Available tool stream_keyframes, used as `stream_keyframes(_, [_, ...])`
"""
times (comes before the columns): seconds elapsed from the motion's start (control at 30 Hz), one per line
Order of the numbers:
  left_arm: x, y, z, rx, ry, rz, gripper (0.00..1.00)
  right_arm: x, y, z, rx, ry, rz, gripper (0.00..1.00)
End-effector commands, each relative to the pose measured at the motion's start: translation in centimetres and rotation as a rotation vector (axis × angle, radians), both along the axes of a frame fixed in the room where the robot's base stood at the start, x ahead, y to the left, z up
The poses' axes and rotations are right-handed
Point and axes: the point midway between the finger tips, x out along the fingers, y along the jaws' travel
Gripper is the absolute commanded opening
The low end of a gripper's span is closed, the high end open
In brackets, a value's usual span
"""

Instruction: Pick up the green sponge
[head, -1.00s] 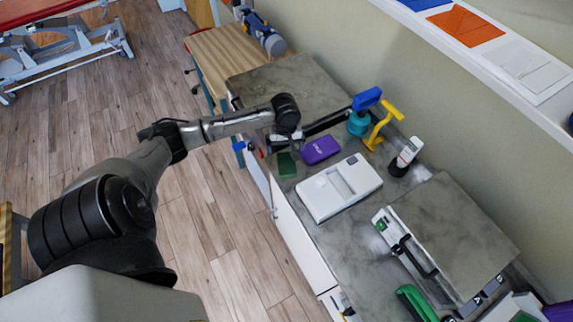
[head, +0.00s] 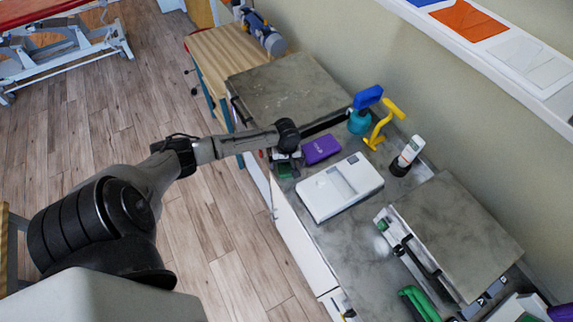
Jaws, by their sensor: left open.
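The green sponge (head: 285,171) lies on the grey counter near its front edge, left of the white box. My left gripper (head: 287,162) is at the sponge, pointing down over it, and hides part of it. The gripper is open. Its fingers are small and dark here, so I cannot tell whether they touch the sponge. My right gripper is not in view.
A purple box (head: 321,149) lies close right of the gripper. A white box (head: 339,187) stands nearer on the counter (head: 352,235). A blue-and-teal item (head: 360,118), a yellow stand (head: 381,128) and a white bottle (head: 410,151) stand behind, towards the wall.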

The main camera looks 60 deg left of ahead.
Motion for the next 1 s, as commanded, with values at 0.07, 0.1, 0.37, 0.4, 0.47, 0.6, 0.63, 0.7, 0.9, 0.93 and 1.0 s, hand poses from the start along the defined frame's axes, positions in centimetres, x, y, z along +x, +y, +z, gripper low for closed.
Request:
stream_keyframes(0.07, [0.01, 0.01, -0.45, 0.001, 0.0, 0.0, 0.99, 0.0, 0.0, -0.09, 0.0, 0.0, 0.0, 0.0])
stream_keyframes(0.1, [0.01, 0.0, -0.54, 0.001, -0.001, 0.0, 0.99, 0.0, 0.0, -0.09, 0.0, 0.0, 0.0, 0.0])
stream_keyframes(0.37, [0.01, -0.01, -0.56, 0.001, -0.001, 0.0, 0.96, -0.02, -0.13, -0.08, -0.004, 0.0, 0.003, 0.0])
stream_keyframes(0.4, [0.01, -0.01, -0.56, 0.001, -0.001, 0.0, 0.92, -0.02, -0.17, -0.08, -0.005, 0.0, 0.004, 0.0])
stream_keyframes(0.47, [0.01, -0.01, -0.56, 0.001, -0.001, 0.0, 0.86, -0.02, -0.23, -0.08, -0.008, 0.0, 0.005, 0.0])
stream_keyframes(0.6, [0.01, 0.0, -0.55, 0.001, -0.001, 0.0, 0.73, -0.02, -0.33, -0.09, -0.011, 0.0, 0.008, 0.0])
stream_keyframes(0.63, [0.0, 0.0, -0.54, 0.001, 0.0, 0.0, 0.7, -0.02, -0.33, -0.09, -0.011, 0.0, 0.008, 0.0])
stream_keyframes(0.7, [0.0, 0.0, -0.54, 0.001, 0.0, 0.0, 0.64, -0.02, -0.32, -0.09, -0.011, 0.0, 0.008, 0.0])
stream_keyframes(0.9, [0.0, 0.0, -0.54, 0.001, 0.0, 0.0, 0.44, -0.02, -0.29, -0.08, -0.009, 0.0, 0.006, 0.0])
stream_keyframes(0.93, [0.0, 0.0, -0.54, 0.001, 0.0, 0.0, 0.43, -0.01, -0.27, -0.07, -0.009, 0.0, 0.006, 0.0])
stream_keyframes(1.0, [0.0, 0.0, -0.54, 0.001, 0.0, 0.0, 0.43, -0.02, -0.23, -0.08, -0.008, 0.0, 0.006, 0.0])
